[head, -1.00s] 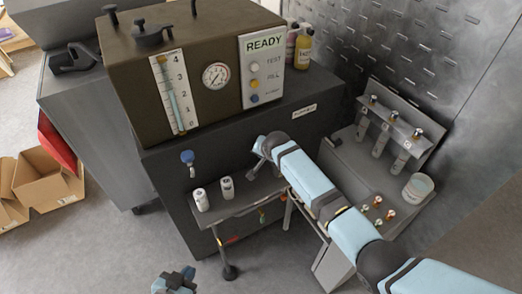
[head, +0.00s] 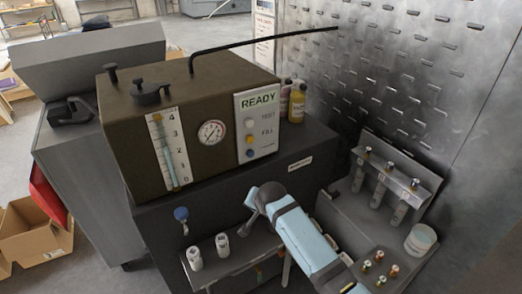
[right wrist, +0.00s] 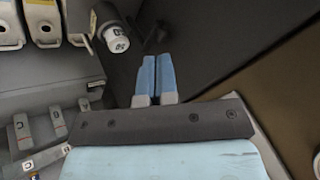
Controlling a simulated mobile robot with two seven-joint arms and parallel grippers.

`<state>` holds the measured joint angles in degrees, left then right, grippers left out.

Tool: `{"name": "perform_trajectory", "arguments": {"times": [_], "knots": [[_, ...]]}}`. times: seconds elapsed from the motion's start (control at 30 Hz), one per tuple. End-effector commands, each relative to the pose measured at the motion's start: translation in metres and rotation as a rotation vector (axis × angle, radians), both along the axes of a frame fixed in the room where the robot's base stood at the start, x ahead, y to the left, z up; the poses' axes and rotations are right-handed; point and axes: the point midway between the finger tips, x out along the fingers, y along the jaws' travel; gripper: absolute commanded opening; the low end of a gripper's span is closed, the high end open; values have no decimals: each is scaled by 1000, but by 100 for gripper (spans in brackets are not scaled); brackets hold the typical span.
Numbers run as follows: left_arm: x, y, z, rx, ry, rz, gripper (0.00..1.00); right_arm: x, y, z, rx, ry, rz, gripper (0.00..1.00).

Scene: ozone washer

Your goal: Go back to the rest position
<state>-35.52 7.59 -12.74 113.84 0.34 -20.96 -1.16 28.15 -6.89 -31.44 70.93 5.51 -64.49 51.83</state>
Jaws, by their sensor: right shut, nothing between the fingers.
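My right gripper (head: 248,226) is at the front of the dark machine (head: 150,230), just right of two small white canisters (head: 195,258) (head: 222,245) on a shelf. In the right wrist view its blue fingers (right wrist: 155,78) are pressed together with nothing between them. They point at dark surfaces. A white-capped cylinder (right wrist: 115,38) shows left of the fingers in that view, apart from them. My left gripper is out of view.
The machine's brown top unit has a READY panel (head: 258,122) and gauge (head: 211,132). At right, a rack holds several vials (head: 378,192), with a white tub (head: 420,240) below. A perforated metal wall (head: 400,80) stands behind. Cardboard boxes (head: 35,235) lie at left.

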Motion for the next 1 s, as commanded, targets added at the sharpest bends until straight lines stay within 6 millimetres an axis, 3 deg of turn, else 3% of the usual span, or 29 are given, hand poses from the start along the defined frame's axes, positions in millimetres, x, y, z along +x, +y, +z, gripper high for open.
{"name": "perform_trajectory", "arguments": {"times": [0.13, 0.27, 0.4, 0.6, 0.8, 1.0], "knots": [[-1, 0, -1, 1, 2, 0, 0, -7, -4, -9, 4, -6, 9, 0], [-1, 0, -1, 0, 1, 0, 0, -37, -21, -39, 14, -41, 48, 0], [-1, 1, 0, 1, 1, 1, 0, -91, -55, -79, 9, -122, 109, 0], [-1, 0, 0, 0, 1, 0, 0, -178, -113, -113, -63, -264, 185, 0], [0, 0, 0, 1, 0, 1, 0, -269, -172, -117, -198, -405, 265, 0], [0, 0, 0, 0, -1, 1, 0, -333, -212, -101, -330, -508, 337, 0]]}}
